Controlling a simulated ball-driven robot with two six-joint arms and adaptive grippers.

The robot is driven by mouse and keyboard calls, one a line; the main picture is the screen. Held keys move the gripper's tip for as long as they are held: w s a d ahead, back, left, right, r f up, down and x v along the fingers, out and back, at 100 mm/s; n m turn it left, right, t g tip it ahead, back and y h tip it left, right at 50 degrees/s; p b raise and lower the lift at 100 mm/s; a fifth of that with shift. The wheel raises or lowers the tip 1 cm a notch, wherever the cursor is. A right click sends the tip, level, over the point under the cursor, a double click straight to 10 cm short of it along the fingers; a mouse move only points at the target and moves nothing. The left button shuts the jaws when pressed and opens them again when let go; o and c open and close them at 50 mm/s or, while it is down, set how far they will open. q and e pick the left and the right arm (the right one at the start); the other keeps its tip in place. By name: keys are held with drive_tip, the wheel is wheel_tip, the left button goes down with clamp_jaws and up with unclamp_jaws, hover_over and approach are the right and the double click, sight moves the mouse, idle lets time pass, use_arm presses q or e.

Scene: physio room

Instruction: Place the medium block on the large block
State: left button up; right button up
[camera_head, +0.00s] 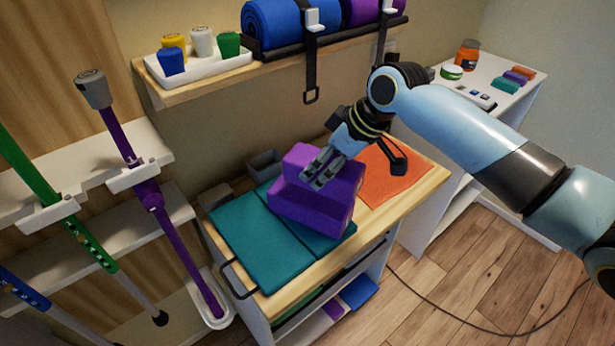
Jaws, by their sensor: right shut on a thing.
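Two purple blocks show above the teal mat (255,242) on the wooden-topped cart. The large block (305,210) is the lower one and sits slightly tilted in the picture. My left gripper is not in view.
An orange cloth (396,176) lies on the cart's right side, partly behind my right gripper. A small grey bin (265,165) stands at the back. A wall shelf (185,96) holds a cup tray and rolled mats with hanging straps. Poles stand on the left.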

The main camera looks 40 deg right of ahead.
drive_tip(key=w, duration=0.1)
drive_tip(key=w+f, duration=0.2)
drive_tip(key=shift+w+a+f, duration=0.1)
drive_tip(key=shift+w+a, duration=0.2)
wheel_tip(320, 180, down, 4)
drive_tip(key=shift+r, duration=0.1)
drive_tip(key=shift+f, duration=0.25)
drive_tip(key=o, duration=1.3)
drive_tip(key=shift+c, duration=0.2)
